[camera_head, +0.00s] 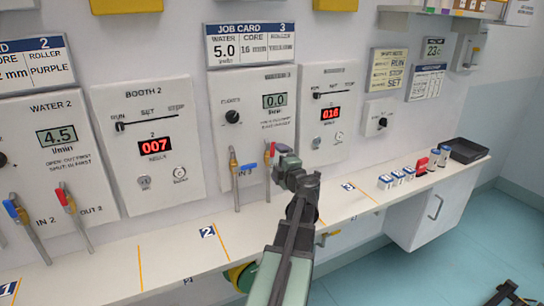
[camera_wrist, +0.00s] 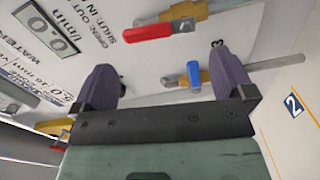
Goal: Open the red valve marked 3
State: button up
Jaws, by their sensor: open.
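The red valve lever (camera_head: 272,149) is on the right-hand pipe of the third water panel (camera_head: 250,82). In the wrist view the red lever (camera_wrist: 148,32) lies roughly along its brass valve and pipe. The blue lever (camera_wrist: 193,75) is on the neighbouring left pipe, across that pipe; it also shows in the head view (camera_head: 245,168). My gripper (camera_head: 283,158) is close in front of the panel, beside the red lever. In the wrist view my gripper (camera_wrist: 160,58) is open and empty, with the red lever beyond its fingertips. I cannot tell any contact. My arm hides part of the panel's right side.
The water display (camera_head: 275,100) reads 0.0; the job card (camera_head: 250,42) above says 5.0. A long counter (camera_head: 170,245) runs below the panels. Other red (camera_head: 63,197) and blue (camera_head: 11,208) levers are on panel 2. Small boxes (camera_head: 397,176) and a black tray (camera_head: 468,150) stand at right.

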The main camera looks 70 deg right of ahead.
jog(key=v, duration=0.4)
jog(key=shift+c, duration=0.5)
